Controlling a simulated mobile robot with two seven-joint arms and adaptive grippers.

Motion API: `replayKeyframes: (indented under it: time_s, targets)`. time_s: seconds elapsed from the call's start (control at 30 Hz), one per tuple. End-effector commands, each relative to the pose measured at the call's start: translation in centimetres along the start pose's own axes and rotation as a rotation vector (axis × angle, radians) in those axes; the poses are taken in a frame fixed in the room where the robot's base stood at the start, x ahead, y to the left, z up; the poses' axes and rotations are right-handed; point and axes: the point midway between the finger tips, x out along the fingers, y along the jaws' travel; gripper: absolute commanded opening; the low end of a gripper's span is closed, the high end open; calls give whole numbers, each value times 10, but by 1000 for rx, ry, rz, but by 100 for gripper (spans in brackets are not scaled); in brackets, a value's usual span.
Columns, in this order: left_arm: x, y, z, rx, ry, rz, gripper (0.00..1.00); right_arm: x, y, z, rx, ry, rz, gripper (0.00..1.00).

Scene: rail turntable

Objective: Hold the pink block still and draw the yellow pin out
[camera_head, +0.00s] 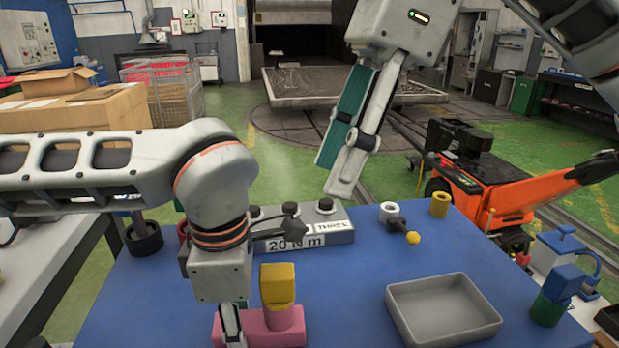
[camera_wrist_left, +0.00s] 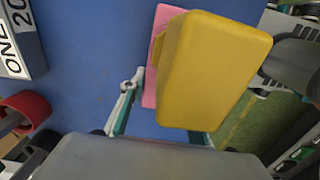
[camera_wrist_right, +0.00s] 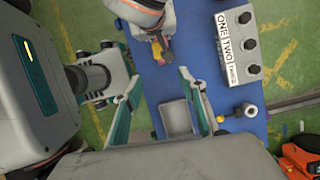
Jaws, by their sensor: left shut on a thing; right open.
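The pink block (camera_head: 286,330) lies on the blue table at the lower middle of the head view. The yellow pin (camera_head: 278,284) stands upright in it, its square head on top; the head fills much of the left wrist view (camera_wrist_left: 212,70) and hides most of the pink block (camera_wrist_left: 157,50). My left gripper (camera_head: 232,338) is shut on the pink block at its left part, from above.
A grey tray (camera_head: 446,343) lies right of the block. A grey button box (camera_head: 325,236) stands behind it. A small fitting with a yellow ball (camera_head: 412,237) and a yellow ring (camera_head: 440,205) are at the back right. A green and blue piece (camera_head: 550,306) stands at the right edge.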

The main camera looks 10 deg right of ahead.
Motion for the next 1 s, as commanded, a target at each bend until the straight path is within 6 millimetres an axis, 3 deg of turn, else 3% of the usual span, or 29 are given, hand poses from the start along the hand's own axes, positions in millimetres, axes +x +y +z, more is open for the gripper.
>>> replayKeyframes:
  time_s: [0.27,0.7,1.0]
  targets:
    - [-2,1,0,-1,-3,3,0,12,4,1,88,24,-43,52]
    - [-2,1,0,-2,-3,4,0,69,27,5,513,18,-264,52]
    - [-2,1,0,-2,-3,4,0,90,39,6,685,-38,-335,52]
